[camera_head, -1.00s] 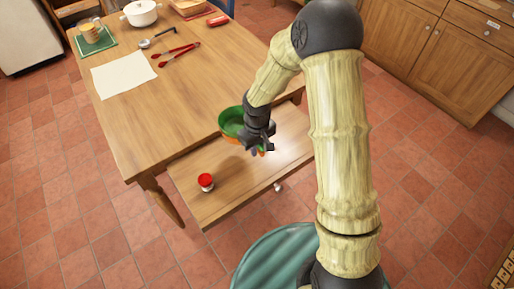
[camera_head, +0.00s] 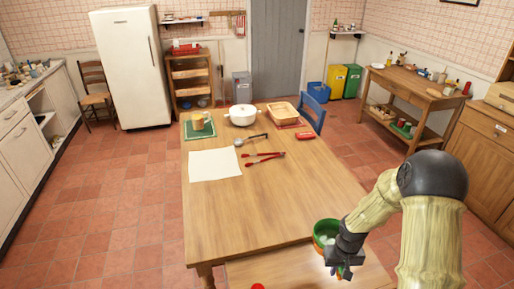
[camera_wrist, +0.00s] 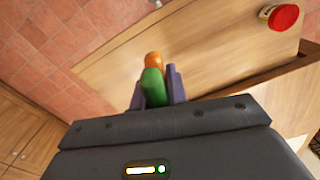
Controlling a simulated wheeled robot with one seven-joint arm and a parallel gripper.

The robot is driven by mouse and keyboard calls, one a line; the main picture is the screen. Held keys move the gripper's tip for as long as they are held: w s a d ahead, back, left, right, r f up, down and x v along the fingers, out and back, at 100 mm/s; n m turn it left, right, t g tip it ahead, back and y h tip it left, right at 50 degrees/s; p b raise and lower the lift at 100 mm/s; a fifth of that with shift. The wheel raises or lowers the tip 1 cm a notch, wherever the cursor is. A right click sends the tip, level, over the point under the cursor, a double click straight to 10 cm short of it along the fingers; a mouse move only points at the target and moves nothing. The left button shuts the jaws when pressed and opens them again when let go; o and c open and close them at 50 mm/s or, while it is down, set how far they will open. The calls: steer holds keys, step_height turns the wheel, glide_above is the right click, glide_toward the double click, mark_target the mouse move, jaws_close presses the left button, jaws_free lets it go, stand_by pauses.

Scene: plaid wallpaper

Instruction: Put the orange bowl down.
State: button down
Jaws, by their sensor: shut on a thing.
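The orange bowl (camera_head: 325,233), green inside and orange outside, is by the front edge of the wooden table (camera_head: 230,215). My gripper (camera_head: 343,272) is in front of it, and the arm hides part of the bowl. In the wrist view, my gripper (camera_wrist: 155,88) is shut on a green and orange piece of the bowl (camera_wrist: 153,82), between its two fingers. A lower wooden surface (camera_head: 290,268) juts out below the tabletop. I cannot tell whether the bowl touches any surface.
A red-topped item (camera_wrist: 283,17) stands on the lower surface. The table's middle is clear.

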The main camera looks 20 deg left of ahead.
steer(key=d+r+m+p, duration=0.3)
steer(key=d+r+p, duration=0.3)
steer(key=p, duration=0.5)
steer(key=shift+d+r+m, duration=0.15)
steer(key=shift+d+m, duration=0.25)
steer(key=shift+d, duration=0.55)
steer(key=shift+w, duration=0.15)
